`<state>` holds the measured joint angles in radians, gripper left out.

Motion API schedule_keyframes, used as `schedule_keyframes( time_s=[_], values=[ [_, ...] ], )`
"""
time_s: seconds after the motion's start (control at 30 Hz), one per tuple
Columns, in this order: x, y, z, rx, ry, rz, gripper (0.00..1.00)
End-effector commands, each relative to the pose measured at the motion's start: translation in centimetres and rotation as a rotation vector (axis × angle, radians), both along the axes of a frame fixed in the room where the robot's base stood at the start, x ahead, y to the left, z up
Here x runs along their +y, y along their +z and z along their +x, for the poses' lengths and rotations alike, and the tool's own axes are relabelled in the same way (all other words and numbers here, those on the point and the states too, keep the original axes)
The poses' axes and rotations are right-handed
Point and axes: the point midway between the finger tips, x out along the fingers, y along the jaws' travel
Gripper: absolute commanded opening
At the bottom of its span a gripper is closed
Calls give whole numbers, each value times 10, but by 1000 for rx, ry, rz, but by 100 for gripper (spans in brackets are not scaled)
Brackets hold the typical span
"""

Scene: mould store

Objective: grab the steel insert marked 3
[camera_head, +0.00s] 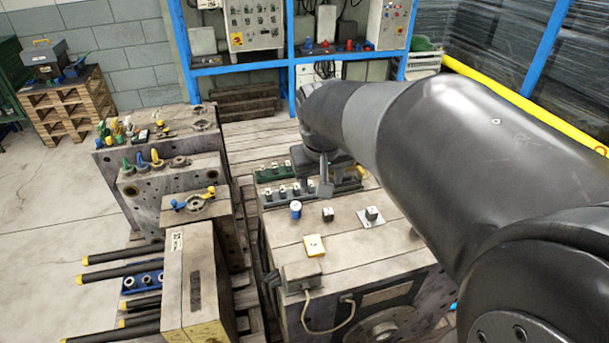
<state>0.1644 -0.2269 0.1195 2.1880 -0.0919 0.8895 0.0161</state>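Several small steel inserts with white labels stand in a grey rack (287,197) on the near mould block. A loose dark insert with a pale top (328,214) sits on the block top. Another insert (372,212) sits on a pale square plate (366,223). The marks are too small to read, so I cannot tell which one is 3. My gripper (324,188) points down at the back of the block top, at the right end of the grey rack. My arm hides most of it. I cannot see both fingertips or anything between them.
A blue-and-white cylinder (295,210) and a yellow-edged card (314,246) are on the block. A green rack (275,173) stands behind the grey one. A grey box with a cable (301,276) is at the front edge. Other moulds (178,187) stand left; blue shelving (290,58) stands behind.

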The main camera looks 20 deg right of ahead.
Motion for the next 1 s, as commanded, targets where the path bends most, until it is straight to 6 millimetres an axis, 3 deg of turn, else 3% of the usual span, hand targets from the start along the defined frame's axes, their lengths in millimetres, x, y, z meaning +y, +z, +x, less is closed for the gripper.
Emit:
schedule_keyframes(
  time_s=[0.27, 0.6, 0.83, 1.0],
  values=[
    [-23, -44, 73, 98, -10, 1, 55],
    [-56, -123, 148, 202, -24, 42, 55],
    [-79, -186, 185, 257, -39, 88, 55],
    [-89, -215, 198, 278, -47, 113, 55]
  ],
)
